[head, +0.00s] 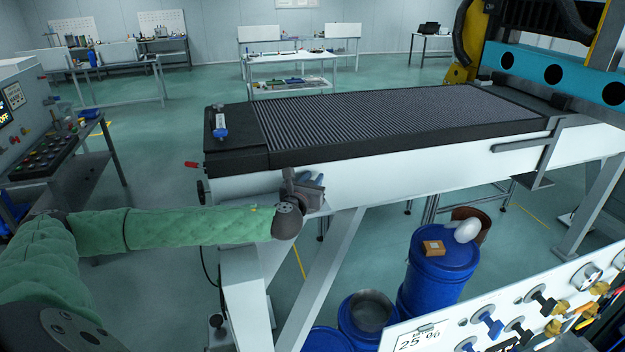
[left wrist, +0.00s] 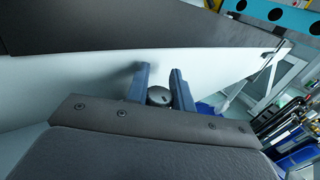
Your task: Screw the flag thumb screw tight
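I cannot single out the flag thumb screw for certain. A white panel (head: 465,309) at the lower right of the head view carries several small fittings, among them a blue handle (head: 489,322) and a black handle (head: 541,297). My left gripper (head: 311,180) is in front of the white side of the long machine bed, well left of this panel. In the left wrist view its two blue fingers (left wrist: 160,82) stand apart with a gap between them. A round grey piece (left wrist: 159,96) shows between the finger bases; I cannot tell what it belongs to. My right gripper is not in view.
The long machine bed (head: 290,158) with its ribbed top crosses the middle. Blue drums (head: 432,278) stand below it, one with a small box (head: 433,247) on top. A control console (head: 35,125) is at the left. Open green floor lies behind.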

